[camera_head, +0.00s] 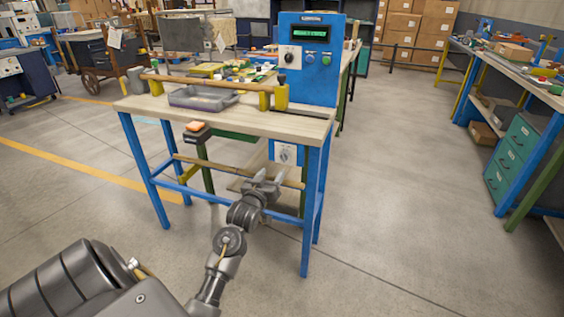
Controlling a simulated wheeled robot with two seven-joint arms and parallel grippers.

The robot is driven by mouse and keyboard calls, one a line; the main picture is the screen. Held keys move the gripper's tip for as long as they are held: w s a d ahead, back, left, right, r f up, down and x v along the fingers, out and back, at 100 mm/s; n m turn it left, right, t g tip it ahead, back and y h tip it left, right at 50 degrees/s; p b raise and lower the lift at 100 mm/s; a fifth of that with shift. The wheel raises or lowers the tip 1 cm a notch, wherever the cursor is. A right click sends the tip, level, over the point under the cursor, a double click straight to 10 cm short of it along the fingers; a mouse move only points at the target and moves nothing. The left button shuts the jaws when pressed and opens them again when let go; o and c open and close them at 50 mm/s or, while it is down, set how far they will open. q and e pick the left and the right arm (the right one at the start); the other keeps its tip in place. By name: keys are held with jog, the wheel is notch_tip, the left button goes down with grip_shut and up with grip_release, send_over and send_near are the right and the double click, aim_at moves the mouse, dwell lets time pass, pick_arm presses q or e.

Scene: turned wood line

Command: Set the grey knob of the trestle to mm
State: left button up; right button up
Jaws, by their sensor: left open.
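The trestle is a blue-legged bench with a pale wooden top (245,121). A white panel (294,150) is under its right end, and a grey round knob (284,155) sits on it. The markings around the knob are too small to read, so I cannot tell its setting. My left gripper (270,177) is open and empty. It is just below and slightly left of the knob, in front of the trestle, with its fingers pointing up toward the panel; a small gap shows between them in the picture. My right gripper is not in view.
A blue control box (309,85) with a green display and a black knob (289,58) stands on the top. A grey tray (202,98) and a wooden rail lie left of it. A wooden bar (200,165) crosses between the legs. The floor at right is clear.

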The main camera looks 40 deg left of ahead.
aim_at(282, 158)
pick_arm(q)
jog(key=x, duration=1)
jog(key=shift+f+b, duration=0.1)
jog(key=shift+b, duration=0.2)
jog(key=shift+w+a, duration=0.1)
jog(key=shift+w, duration=0.1)
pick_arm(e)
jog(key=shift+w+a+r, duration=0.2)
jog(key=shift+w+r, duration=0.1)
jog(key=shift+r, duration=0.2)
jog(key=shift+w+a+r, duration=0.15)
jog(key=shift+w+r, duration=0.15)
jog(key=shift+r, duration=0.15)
pick_arm(q)
jog(key=c, duration=1)
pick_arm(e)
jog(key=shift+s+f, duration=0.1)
